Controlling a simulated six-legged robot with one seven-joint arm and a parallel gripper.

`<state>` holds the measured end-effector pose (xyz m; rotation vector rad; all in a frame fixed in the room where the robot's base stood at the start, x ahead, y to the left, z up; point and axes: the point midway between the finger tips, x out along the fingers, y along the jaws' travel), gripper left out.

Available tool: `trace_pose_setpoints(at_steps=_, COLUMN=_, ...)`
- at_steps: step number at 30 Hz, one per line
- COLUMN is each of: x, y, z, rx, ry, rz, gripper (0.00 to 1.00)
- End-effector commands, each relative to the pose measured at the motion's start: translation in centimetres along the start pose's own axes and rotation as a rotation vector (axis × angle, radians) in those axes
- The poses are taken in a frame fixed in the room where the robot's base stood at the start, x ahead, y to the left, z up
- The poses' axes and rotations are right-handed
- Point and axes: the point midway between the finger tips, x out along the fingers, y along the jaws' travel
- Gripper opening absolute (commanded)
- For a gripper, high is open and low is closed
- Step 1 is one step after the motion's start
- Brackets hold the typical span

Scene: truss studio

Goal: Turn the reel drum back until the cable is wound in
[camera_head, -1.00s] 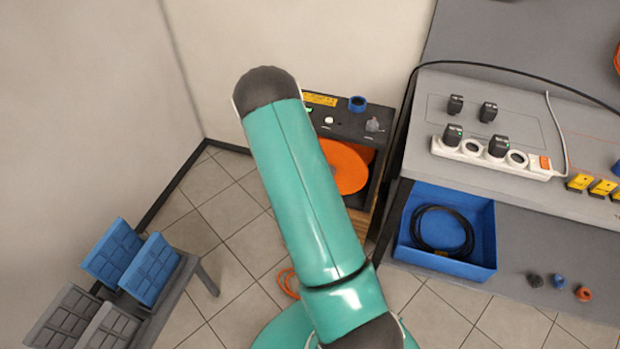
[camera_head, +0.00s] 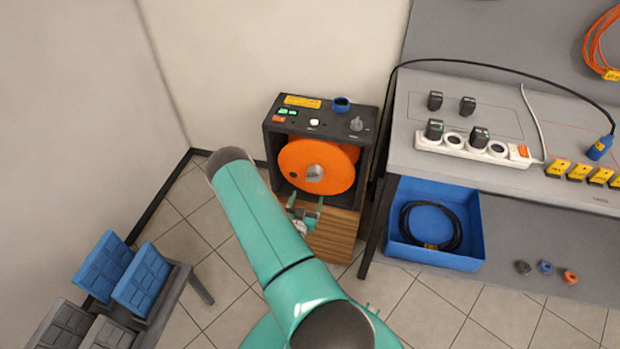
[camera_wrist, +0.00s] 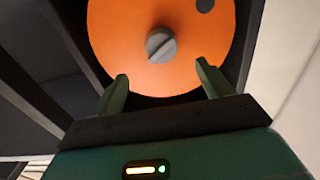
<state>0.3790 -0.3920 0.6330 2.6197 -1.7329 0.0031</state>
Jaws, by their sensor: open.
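The orange reel drum (camera_head: 308,165) sits in a dark open-fronted housing (camera_head: 367,150) on a wooden base. A grey knob (camera_head: 315,172) is at the drum's centre, and a dark round hole (camera_head: 293,174) is left of it. In the wrist view the drum (camera_wrist: 120,50) fills the top, with the grey hub knob (camera_wrist: 161,45) central and the hole (camera_wrist: 205,5) at upper right. My gripper (camera_wrist: 162,88) is open and empty, its two fingers apart below the knob. In the head view my gripper (camera_head: 305,205) is just below the drum. No cable shows at the drum.
The housing's top panel has buttons, a yellow label (camera_head: 302,102), a blue ring (camera_head: 341,104) and a grey knob (camera_head: 356,124). Right is a grey bench with a power strip (camera_head: 470,147) and a blue bin (camera_head: 478,235) below. Left is a low rack with blue panels (camera_head: 142,280).

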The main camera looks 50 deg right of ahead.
Motion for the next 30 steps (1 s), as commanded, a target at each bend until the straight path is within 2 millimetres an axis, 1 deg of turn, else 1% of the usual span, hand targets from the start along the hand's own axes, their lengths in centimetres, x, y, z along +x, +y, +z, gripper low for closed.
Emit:
trace_pose_setpoints(at_steps=1, x=1.1, y=0.0, z=0.0, rx=0.003, ry=0.002, rz=0.002, gripper=0.78)
trace_pose_setpoints(at_steps=9, x=6.4, y=-0.2, z=0.0, rx=0.003, ry=0.001, rz=0.000, gripper=0.78)
trace_pose_setpoints(at_steps=12, x=8.2, y=-0.3, z=0.0, rx=0.002, ry=0.001, rz=-0.002, gripper=0.78)
trace_pose_setpoints(at_steps=15, x=9.6, y=-0.4, z=0.0, rx=0.003, ry=0.000, rz=-0.002, gripper=0.78)
trace_pose_setpoints(at_steps=18, x=10.4, y=-0.6, z=0.0, rx=0.002, ry=0.000, rz=-0.004, gripper=0.78)
trace_pose_setpoints(at_steps=21, x=10.9, y=-0.6, z=0.0, rx=0.001, ry=-0.001, rz=-0.005, gripper=0.78)
trace_pose_setpoints(at_steps=28, x=11.0, y=-0.6, z=0.0, rx=0.001, ry=-0.001, rz=-0.005, gripper=0.78)
trace_pose_setpoints(at_steps=29, x=11.0, y=-0.6, z=0.0, rx=0.001, ry=-0.001, rz=-0.005, gripper=0.77)
trace_pose_setpoints(at_steps=30, x=11.0, y=-0.6, z=0.0, rx=0.001, ry=-0.001, rz=-0.005, gripper=0.69)
